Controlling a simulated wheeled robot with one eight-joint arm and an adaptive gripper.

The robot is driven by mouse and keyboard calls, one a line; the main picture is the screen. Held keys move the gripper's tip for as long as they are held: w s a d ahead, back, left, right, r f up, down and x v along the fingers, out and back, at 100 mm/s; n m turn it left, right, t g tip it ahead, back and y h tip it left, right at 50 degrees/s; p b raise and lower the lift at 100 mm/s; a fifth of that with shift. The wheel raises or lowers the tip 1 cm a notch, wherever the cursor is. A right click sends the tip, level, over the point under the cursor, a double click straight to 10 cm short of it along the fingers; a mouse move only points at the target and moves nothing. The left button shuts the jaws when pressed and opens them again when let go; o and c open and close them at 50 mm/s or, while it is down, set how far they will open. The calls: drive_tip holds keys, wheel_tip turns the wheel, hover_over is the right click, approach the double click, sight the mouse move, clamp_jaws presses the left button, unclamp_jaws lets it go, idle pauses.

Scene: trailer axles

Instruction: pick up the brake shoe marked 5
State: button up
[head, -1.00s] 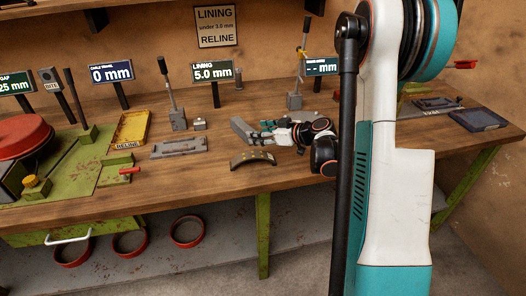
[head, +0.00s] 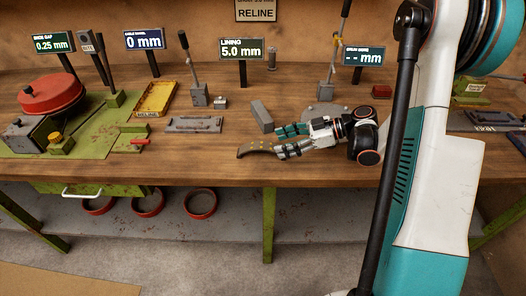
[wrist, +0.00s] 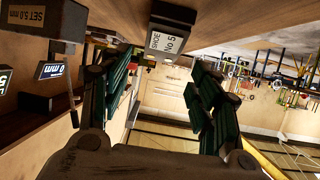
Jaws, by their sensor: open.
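The brake shoe (head: 257,150) is a dark curved piece lying near the front edge of the bench. Its end label, reading "SHOE No 5" (wrist: 168,42), shows at the top middle of the wrist view. My gripper (head: 283,140) comes from the right at the shoe's right end, fingers spread and empty. In the head view its nearer finger overlaps and hides part of that end. In the wrist view my gripper (wrist: 160,65) has its two fingers apart, with the label beyond and between the tips. Whether they touch the shoe I cannot tell.
A grey block (head: 262,116) stands just behind the shoe; its "SET 5.0 mm" face (wrist: 35,18) shows in the wrist view. A grey plate (head: 194,124) and yellow tray (head: 156,99) lie left. A round grey plate (head: 325,109) lies behind my gripper. Bench front-left of the shoe is clear.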

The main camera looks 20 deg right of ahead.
sight(265, 145)
drive_tip(key=shift+b+x, duration=1.25)
drive_tip(key=shift+x, duration=2.7)
drive_tip(key=shift+w+r, duration=0.1)
drive_tip(key=shift+r, duration=0.05)
clamp_jaws()
